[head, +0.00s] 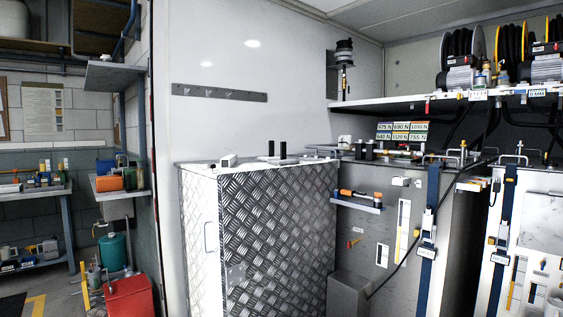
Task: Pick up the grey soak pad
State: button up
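I cannot pick out a grey soak pad for certain. A flat grey piece (277,160) lies on top of the checker-plate locker (270,235), under two short black uprights; it is too small to tell whether it is a pad. A small white block (228,160) sits to its left on the same top. My gripper is not in view, so I cannot tell its state or what it holds.
Grey strapped tanks (385,250) stand right of the locker, with a blue strap (428,240) and a small shelf (358,202) holding an orange-and-black tool. A grey box (349,293) stands low before them. Hose reels (462,55) sit above. A red box (129,297) is at left.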

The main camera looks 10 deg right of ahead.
aim_at(283, 153)
jog(key=i+z, duration=0.35)
jog(key=i, duration=1)
